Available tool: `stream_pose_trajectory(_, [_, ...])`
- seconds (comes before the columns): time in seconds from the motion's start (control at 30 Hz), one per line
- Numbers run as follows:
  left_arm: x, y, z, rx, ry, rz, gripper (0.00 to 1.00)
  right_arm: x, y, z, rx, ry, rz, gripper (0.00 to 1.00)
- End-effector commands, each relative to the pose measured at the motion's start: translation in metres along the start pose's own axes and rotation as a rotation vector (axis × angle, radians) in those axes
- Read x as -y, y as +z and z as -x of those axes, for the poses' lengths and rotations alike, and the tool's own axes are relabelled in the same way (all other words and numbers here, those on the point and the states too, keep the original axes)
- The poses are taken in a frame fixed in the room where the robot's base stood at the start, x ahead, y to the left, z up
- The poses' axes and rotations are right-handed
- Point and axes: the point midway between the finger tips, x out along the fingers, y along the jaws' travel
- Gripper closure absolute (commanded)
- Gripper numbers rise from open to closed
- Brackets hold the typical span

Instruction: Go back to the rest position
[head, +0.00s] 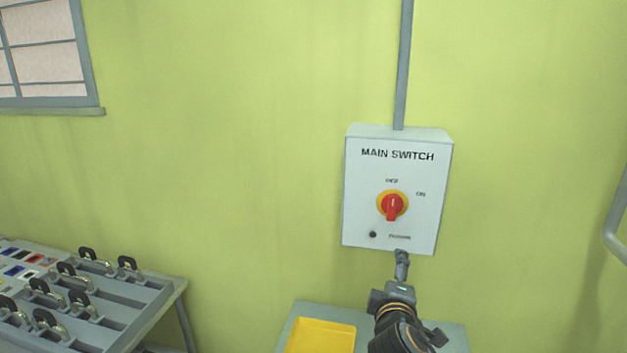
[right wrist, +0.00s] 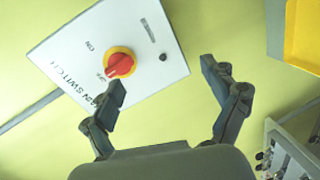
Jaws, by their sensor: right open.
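My right gripper (head: 402,262) is just below the lower edge of the main switch box (head: 360,210) in the head view. In the right wrist view its two fingers (right wrist: 165,85) stand wide apart, with nothing between them. The white box has a red rotary knob (head: 392,206) on a yellow ring, and the knob also shows in the right wrist view (right wrist: 120,65). The knob's white mark points up in the head view, towards the lettering above it. The fingers appear clear of the knob. My left gripper is out of both views.
A yellow tray (head: 320,337) lies on a grey table (head: 300,312) below the box. A grey bench (head: 150,308) with several padlocks stands at the lower left. A conduit (head: 404,65) runs up from the box. A grey pipe (head: 615,225) is at the right edge. The wall between is bare.

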Motion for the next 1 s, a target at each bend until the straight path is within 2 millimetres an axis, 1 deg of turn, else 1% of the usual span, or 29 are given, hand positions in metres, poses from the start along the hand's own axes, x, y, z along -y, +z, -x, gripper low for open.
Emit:
stream_pose_trajectory(0.03, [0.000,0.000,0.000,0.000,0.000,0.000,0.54,0.037,0.012,0.013,0.013,-0.093,-0.075,0.14])
stream_pose_trajectory(0.07, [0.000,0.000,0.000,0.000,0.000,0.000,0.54,0.057,0.020,0.021,0.026,-0.149,-0.125,0.14])
stream_pose_trajectory(0.1, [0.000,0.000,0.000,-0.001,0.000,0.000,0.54,0.082,0.031,0.034,0.045,-0.222,-0.196,0.14])
stream_pose_trajectory(0.17, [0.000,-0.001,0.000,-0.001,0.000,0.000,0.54,0.118,0.046,0.056,0.082,-0.329,-0.297,0.14])
stream_pose_trajectory(0.2, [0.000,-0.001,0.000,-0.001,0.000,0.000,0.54,0.140,0.057,0.073,0.112,-0.397,-0.363,0.14])
stream_pose_trajectory(0.27, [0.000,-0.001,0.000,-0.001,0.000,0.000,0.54,0.171,0.073,0.099,0.163,-0.494,-0.457,0.14])
stream_pose_trajectory(0.3, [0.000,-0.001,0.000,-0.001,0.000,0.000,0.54,0.189,0.083,0.117,0.201,-0.553,-0.516,0.14])
stream_pose_trajectory(0.4, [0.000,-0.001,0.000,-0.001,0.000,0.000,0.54,0.222,0.103,0.157,0.288,-0.669,-0.636,0.14])
stream_pose_trajectory(0.5, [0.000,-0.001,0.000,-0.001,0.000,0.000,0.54,0.244,0.118,0.191,0.366,-0.754,-0.721,0.14])
stream_pose_trajectory(0.6, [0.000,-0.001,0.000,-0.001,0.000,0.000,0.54,0.258,0.131,0.220,0.434,-0.818,-0.789,0.14])
stream_pose_trajectory(0.8, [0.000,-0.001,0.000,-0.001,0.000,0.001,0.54,0.278,0.151,0.273,0.564,-0.918,-0.895,0.14])
stream_pose_trajectory(0.9, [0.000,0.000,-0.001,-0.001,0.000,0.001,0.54,0.286,0.159,0.295,0.626,-0.957,-0.938,0.14])
stream_pose_trajectory(0.93, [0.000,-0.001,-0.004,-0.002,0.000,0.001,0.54,0.297,0.159,0.286,0.622,-0.956,-0.932,0.14])
stream_pose_trajectory(1.0, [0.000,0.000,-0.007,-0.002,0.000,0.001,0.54,0.316,0.160,0.278,0.624,-0.959,-0.927,0.14])
